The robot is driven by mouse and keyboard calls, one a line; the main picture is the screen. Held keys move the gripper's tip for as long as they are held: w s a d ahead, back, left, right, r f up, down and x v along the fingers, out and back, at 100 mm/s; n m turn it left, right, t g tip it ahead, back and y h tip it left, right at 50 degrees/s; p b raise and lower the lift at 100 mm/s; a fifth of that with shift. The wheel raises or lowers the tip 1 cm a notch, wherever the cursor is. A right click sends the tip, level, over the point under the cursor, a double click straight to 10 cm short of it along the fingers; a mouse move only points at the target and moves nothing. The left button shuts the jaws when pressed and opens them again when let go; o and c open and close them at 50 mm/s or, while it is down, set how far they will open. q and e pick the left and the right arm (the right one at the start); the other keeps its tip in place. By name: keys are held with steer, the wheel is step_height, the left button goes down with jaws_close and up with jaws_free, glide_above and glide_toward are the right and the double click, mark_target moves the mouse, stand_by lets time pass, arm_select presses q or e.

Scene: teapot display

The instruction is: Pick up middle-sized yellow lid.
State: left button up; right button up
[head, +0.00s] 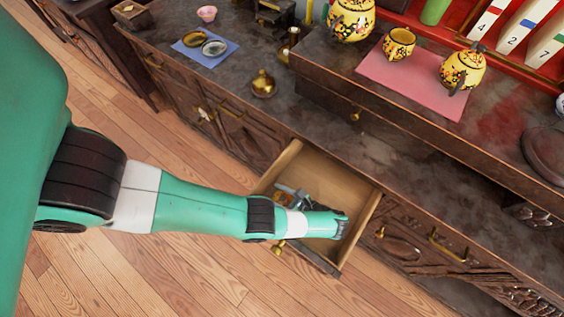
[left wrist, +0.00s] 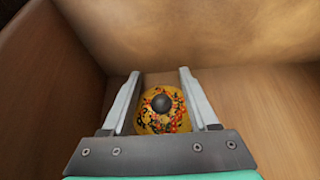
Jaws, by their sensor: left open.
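The yellow lid (left wrist: 152,124) has a red, orange and black pattern and a dark round knob. It lies on the wooden floor of the open drawer (head: 358,234), near a wall. In the left wrist view my left gripper (left wrist: 160,74) is open, with one finger on each side of the lid. I cannot tell whether the fingers touch it. My right gripper is not in view.
Drawer walls stand close around my left gripper. On the cabinet top are a yellow pot (head: 350,20), a yellow cup (head: 398,44) and a yellow teapot (head: 462,70); the last two are on a pink cloth (head: 410,84). A brass pot (head: 263,85) stands left of them.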

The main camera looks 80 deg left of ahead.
mark_target(276, 196)
arm_select(q)
steer(key=shift+s+a, duration=0.1)
steer(key=shift+a, duration=0.05)
steer(key=shift+c, duration=0.3)
jaws_close()
step_height(276, 196, up, 18)
steer(key=p, duration=1.7)
